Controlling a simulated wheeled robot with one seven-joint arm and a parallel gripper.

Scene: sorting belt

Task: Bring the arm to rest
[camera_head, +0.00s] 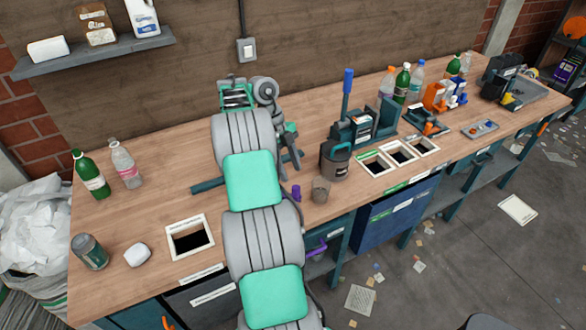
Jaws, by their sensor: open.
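My arm rises from the bottom middle of the picture and reaches out over the wooden workbench (165,212). Its grey and green links cover part of the bench's middle. My gripper (290,166) is at the far end of the arm, to the right of the links, with its dark fingers pointing down toward the bench top. The fingers are apart and I see nothing between them. I cannot tell how high above the bench they are.
A purple object (297,193), a grey cup (320,190) and a dark canister (335,160) are near the gripper. Green (91,175) and clear (125,165) bottles, a can (91,252) and a white item (137,254) stand left. A framed opening (172,222) is in the bench.

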